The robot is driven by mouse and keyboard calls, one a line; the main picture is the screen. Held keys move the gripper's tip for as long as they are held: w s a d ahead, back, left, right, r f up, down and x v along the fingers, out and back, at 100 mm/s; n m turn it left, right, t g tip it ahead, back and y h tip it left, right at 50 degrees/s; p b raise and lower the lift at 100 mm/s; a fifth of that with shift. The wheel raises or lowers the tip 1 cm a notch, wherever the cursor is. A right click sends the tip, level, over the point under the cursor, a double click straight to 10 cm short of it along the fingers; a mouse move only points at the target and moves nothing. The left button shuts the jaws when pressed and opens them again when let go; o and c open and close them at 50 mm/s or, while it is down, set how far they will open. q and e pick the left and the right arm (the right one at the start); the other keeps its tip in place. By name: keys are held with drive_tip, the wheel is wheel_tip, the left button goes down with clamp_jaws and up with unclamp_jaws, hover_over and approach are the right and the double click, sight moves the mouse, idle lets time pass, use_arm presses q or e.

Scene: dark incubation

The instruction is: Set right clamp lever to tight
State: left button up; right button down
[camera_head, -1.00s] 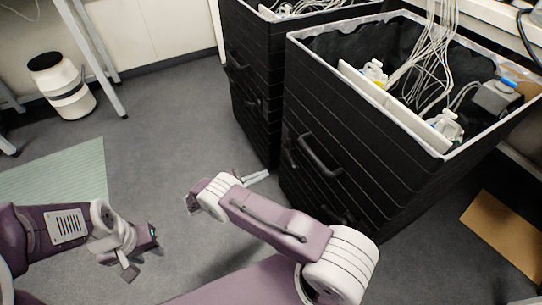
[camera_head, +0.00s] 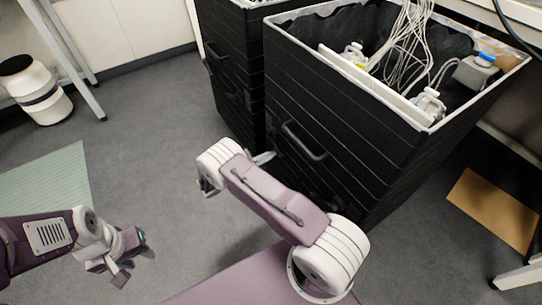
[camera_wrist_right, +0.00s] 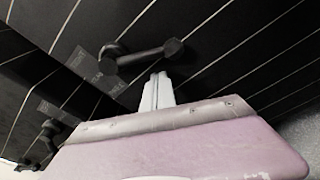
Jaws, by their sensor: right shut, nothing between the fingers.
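A black ribbed box (camera_head: 340,125) with an open top stands at the right. Inside it, a white strip (camera_head: 375,88) carries two white fittings, one with yellow on it at the far end (camera_head: 355,56) and one at the near right end (camera_head: 428,103). My left gripper (camera_head: 112,272) hangs over the floor at lower left.
A second black box (camera_head: 232,70) stands beside the first, to its left. White cables (camera_head: 405,45) and a grey blue-topped device (camera_head: 475,72) are in the open box. A brown board (camera_head: 493,210) lies at right, a white bin (camera_head: 38,92) at left.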

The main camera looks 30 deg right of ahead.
drive_tip(key=shift+s+a+r, duration=0.1)
drive_tip(key=shift+s+r, duration=0.15)
drive_tip(key=shift+r, duration=0.2)
drive_tip(key=shift+s+a+r, duration=0.1)
drive_tip(key=shift+s+r, duration=0.15)
drive_tip(key=shift+r, duration=0.2)
